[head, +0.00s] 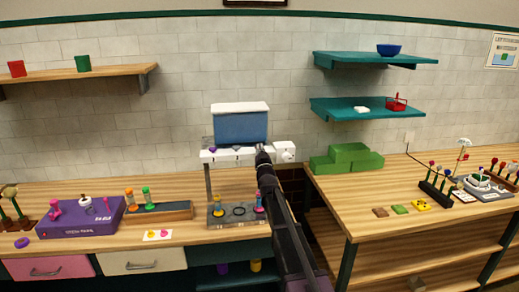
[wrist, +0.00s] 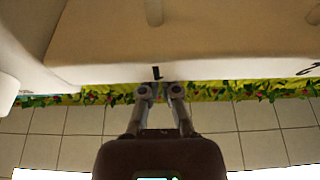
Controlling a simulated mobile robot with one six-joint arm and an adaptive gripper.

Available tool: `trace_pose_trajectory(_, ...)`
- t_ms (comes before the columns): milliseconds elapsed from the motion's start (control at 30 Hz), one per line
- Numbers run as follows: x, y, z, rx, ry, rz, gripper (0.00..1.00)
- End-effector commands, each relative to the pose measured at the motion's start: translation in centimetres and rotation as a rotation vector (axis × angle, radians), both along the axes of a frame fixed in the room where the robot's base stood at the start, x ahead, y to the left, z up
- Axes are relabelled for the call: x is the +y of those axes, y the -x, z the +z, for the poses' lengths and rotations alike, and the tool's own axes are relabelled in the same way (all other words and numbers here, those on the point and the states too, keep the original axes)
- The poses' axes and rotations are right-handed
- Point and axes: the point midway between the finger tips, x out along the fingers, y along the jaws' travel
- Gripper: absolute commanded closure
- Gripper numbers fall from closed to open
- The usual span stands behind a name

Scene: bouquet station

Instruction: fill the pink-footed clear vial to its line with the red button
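The dispenser has a blue tank (head: 241,127) with a white lid above a white bar (head: 224,156). My gripper (head: 263,150) is at the right part of this bar; its fingers are close together, with nothing seen between them. In the wrist view my gripper (wrist: 160,90) points at a pale surface with a small dark mark. I see no red button; my arm covers part of the bar. A small vial with a pink-purple foot (head: 259,203) stands at the right end of the grey tray (head: 228,222), beside my arm. Its fill level is too small to tell.
A yellow-footed vial (head: 218,209) stands on the grey tray's left. A wooden rack (head: 160,212) holds orange and green vials. Green blocks (head: 347,159) and flowers stand on the right table (head: 376,229).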

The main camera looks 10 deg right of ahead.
Motion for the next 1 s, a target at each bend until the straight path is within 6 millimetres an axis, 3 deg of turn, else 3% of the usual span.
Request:
trace_pose_trajectory(433, 0.0, 0.0, -0.1, 0.02, 0.0, 0.0, 1.0)
trace_pose_trajectory(1000, 0.0, 0.3, 4.0, 0.0, 0.0, 0.0, 1.0)
